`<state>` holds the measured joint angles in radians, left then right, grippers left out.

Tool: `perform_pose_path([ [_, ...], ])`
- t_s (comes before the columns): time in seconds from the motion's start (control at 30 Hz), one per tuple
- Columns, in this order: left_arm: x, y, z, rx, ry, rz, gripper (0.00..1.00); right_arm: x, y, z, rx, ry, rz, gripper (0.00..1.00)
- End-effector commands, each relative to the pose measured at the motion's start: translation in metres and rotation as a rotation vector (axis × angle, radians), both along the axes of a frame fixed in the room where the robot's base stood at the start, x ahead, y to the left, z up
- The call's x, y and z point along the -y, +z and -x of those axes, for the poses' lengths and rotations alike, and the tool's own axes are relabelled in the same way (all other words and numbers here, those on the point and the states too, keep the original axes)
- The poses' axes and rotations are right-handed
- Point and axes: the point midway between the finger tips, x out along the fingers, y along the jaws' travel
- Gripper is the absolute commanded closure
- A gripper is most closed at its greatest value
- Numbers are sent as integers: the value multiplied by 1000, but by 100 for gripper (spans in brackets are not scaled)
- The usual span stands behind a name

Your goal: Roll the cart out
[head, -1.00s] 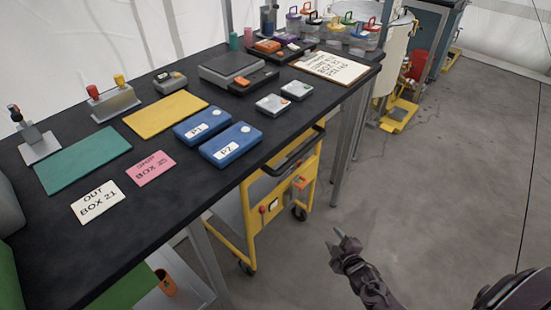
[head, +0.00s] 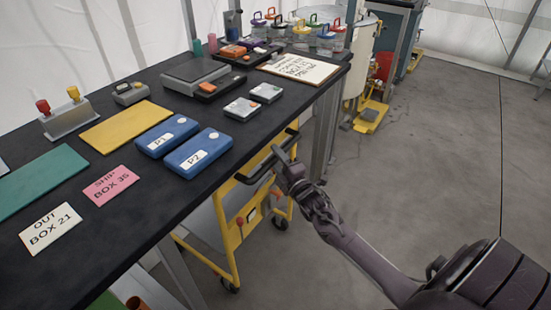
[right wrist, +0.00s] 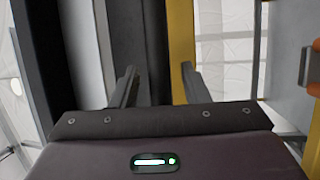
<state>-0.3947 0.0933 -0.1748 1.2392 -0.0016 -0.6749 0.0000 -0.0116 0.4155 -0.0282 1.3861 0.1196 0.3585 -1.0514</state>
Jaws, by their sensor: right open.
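The yellow cart (head: 229,237) stands partly under the black table, with its black push handle (head: 262,166) at the table's front edge. Its wheels are on the floor. The table hides much of its body. My right gripper (head: 283,158) is open, with its fingers at the cart's handle in the head view. In the right wrist view the two fingers of my right gripper (right wrist: 160,82) are apart, with a dark bar and a yellow post (right wrist: 181,50) of the cart showing between and beyond them. I cannot tell whether they touch the handle. My left gripper is out of view.
The black table (head: 150,225) carries blue boxes P1 and P2 (head: 199,152), cards, mats and small devices near the cart. A table leg (head: 322,130) stands just beyond the handle. The floor (head: 430,180) to the right is clear.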

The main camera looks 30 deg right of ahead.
Motion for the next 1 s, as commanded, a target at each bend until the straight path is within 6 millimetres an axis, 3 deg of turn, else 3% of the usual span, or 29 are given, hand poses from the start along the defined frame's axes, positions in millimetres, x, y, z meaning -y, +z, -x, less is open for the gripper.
perform_pose_path([
  [0.3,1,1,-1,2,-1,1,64,0,0,-3,-1,0,-1,59],
  [0.63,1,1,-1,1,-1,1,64,0,0,-3,-2,0,-1,100],
  [1.0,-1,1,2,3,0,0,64,2,0,3,-5,1,-1,100],
])
